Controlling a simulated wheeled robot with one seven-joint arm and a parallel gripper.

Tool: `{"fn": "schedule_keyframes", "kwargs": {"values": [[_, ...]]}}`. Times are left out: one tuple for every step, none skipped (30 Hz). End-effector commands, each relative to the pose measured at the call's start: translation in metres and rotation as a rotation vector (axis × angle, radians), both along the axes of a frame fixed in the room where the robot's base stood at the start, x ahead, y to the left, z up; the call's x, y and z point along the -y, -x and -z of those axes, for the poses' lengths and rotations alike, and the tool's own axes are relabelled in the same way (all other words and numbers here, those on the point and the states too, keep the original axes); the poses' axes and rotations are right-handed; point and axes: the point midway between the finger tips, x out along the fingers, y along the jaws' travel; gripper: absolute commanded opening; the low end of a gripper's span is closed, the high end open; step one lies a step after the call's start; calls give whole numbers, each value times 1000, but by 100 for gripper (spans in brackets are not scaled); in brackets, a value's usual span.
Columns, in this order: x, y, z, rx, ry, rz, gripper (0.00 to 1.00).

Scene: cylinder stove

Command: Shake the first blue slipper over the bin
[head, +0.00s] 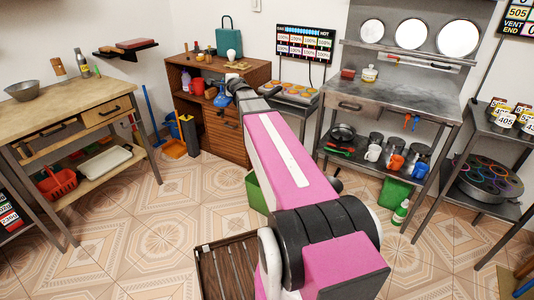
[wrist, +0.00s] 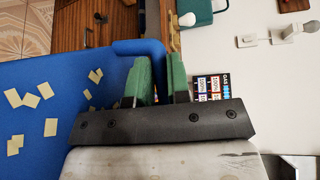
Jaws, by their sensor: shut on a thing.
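A large blue thing, which I take to be the blue slipper (wrist: 60,105), fills the left of the wrist view, with several small yellow flat pieces on its surface. My gripper (wrist: 161,78) has two green-padded fingers shut on its raised blue edge. In the head view a small blue patch (head: 222,99) beside my gripper, in front of the wooden cabinet, seems to be the same slipper. My arm hides most of the gripper there. A green bin-like container (head: 256,192) stands on the floor, partly behind my arm; I cannot tell whether it is the bin.
The wooden cabinet (head: 223,133) with jars and a teal bag (head: 229,37) stands at the back. A workbench (head: 75,112) is at left, a steel counter (head: 400,97) at right. A slatted wooden crate (head: 228,268) lies on the floor in front. Tiled floor is clear at left.

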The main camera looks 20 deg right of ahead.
Motion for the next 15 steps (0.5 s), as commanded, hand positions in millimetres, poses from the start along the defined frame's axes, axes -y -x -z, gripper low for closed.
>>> {"fn": "schedule_keyframes", "kwargs": {"values": [[5,-5,13,-3,-3,-7,0],[7,-7,20,-4,-4,-14,0],[10,-9,30,-3,-3,-24,0],[13,-11,38,-4,-3,-32,0],[15,-13,48,-4,-3,-40,0],[19,-16,61,-5,-4,-53,0],[23,-19,73,-6,-5,-62,0],[27,-21,83,-5,-3,-73,0],[32,-24,98,-5,-4,-86,0],[35,-25,109,-4,-3,-97,0],[39,-27,120,-5,-3,-106,0],[45,-29,135,-4,-3,-117,0],[48,-30,146,-4,-3,-128,0],[52,-31,157,-4,-3,-136,0],[58,-33,173,-3,-3,-147,0]]}}
